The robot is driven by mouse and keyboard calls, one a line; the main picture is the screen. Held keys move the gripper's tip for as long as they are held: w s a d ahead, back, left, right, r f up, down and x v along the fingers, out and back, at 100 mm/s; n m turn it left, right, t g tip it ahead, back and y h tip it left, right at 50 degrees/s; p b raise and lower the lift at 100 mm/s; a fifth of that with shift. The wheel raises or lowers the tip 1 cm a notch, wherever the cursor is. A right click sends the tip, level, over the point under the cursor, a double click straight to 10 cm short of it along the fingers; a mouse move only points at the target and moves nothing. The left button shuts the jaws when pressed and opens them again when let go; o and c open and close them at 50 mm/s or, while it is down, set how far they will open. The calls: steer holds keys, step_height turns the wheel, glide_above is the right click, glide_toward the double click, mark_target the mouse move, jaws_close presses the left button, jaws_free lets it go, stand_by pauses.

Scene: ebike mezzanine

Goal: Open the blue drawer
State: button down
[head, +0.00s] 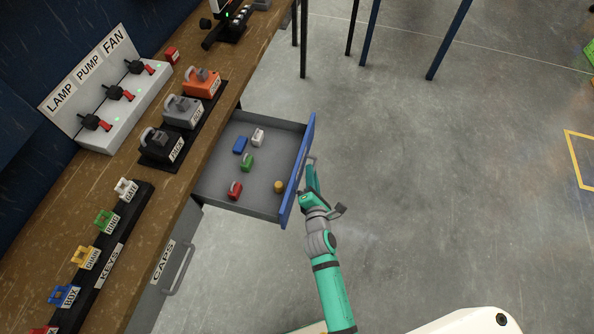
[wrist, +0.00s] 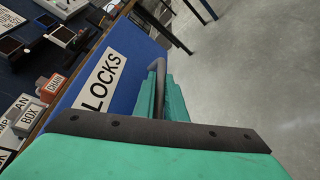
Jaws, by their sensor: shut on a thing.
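The blue drawer (head: 300,172) is pulled out from under the wooden bench, and its grey inside shows in the head view. In it lie several small items: blue, white, green and red ones and a round yellow one. In the wrist view its blue front (wrist: 128,66) bears a LOCKS label. My gripper (head: 311,172) is at the outer side of the drawer front. In the wrist view my gripper (wrist: 163,92) is shut on the grey bar handle (wrist: 178,38), partly hidden by the green fingers.
The wooden bench (head: 215,58) holds a LAMP, PUMP, FAN switch panel (head: 112,95), several padlocks and a KEYS rack (head: 105,262). A grey CAPS drawer (head: 165,285) with a bar handle is at lower left.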

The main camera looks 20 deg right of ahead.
steer(key=shift+s+d, duration=0.25)
steer(key=shift+d, duration=0.15)
steer(key=c, duration=2.1)
jaws_free()
steer(key=shift+v, duration=5.4)
